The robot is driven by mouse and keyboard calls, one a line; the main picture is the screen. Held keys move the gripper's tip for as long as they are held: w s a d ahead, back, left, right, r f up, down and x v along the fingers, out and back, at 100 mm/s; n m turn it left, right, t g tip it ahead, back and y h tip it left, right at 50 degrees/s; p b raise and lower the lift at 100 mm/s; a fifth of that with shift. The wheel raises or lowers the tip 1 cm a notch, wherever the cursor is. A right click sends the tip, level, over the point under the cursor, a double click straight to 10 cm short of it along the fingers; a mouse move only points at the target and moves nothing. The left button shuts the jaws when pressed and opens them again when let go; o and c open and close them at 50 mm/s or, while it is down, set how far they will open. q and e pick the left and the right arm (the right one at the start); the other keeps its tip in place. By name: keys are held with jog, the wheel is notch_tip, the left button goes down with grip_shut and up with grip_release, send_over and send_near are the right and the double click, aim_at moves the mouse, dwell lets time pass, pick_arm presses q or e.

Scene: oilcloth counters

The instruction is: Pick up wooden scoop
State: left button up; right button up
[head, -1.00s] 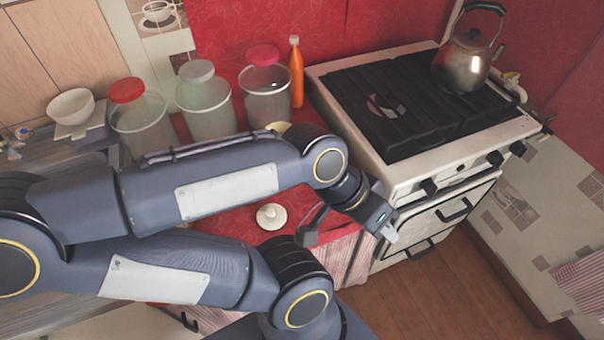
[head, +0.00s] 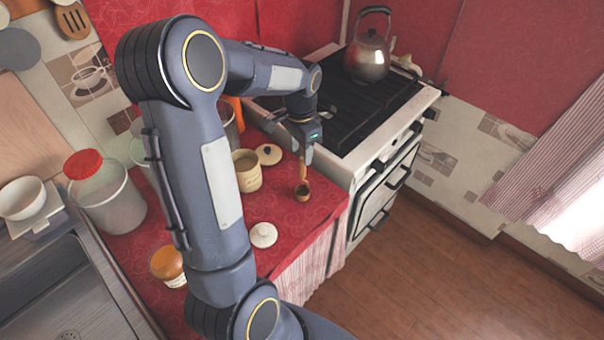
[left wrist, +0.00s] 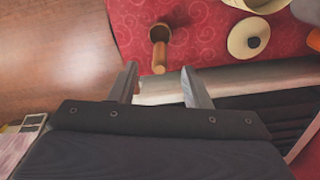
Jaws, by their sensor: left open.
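The wooden scoop (head: 302,191) lies on the red oilcloth counter (head: 298,213), near its right end by the stove. In the left wrist view the scoop (left wrist: 159,36) has its round bowl at the top and its handle pointing down toward my fingers. My left gripper (head: 306,157) is just above the counter at the scoop's handle end. In the left wrist view its two fingers (left wrist: 160,76) stand apart, with the handle's tip at the gap between them. Whether the handle's tip is inside the gap in depth, I cannot tell. My right gripper is not in view.
A cream canister (head: 247,172), a round lid (head: 269,154) with a dark knob and a white lid (head: 263,235) are left of the scoop. An orange-lidded jar (head: 168,265) stands nearer. The stove (head: 345,165) with a kettle (head: 367,58) adjoins the counter.

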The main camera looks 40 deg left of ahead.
aim_at(302, 168)
pick_arm(q)
jog(key=f, duration=0.2)
jog(key=f+p, duration=0.1)
jog(key=f, duration=0.5)
jog(key=shift+w, duration=0.25)
jog(key=shift+d, duration=0.1)
jog(key=shift+c, duration=0.2)
grip_shut()
